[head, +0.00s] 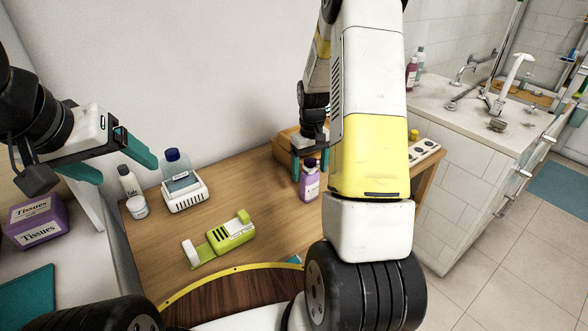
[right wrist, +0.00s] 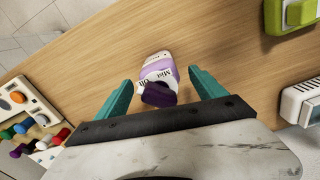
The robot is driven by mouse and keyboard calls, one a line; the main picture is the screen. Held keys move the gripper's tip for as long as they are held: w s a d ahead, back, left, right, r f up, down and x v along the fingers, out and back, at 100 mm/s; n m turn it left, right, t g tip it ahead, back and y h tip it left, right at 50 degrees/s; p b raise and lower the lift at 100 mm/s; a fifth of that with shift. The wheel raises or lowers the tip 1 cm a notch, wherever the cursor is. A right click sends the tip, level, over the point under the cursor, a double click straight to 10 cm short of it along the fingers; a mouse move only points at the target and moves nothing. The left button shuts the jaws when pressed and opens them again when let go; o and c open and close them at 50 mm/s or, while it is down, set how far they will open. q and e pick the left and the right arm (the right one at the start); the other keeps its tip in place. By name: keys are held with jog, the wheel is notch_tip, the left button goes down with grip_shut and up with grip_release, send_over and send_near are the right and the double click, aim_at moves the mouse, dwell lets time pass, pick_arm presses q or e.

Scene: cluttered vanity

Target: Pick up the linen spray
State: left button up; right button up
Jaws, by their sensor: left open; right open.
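The purple bottle with a dark purple cap, which looks like the linen spray (head: 310,184), stands on the wooden vanity top (head: 265,205). In the right wrist view the bottle (right wrist: 158,75) has a white label reading partly "Mist". My right gripper (head: 309,165) is open over it, with its teal fingers on either side of the bottle in the right wrist view (right wrist: 161,90). A gap shows between each finger and the bottle.
A purple tissue box (head: 35,222) is far left. In the right wrist view, a white tray (right wrist: 35,105) with colourful items lies left.

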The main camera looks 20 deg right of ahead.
notch_tip(320, 180, down, 2)
jog(key=shift+f, duration=0.1)
jog(key=c, duration=1.6)
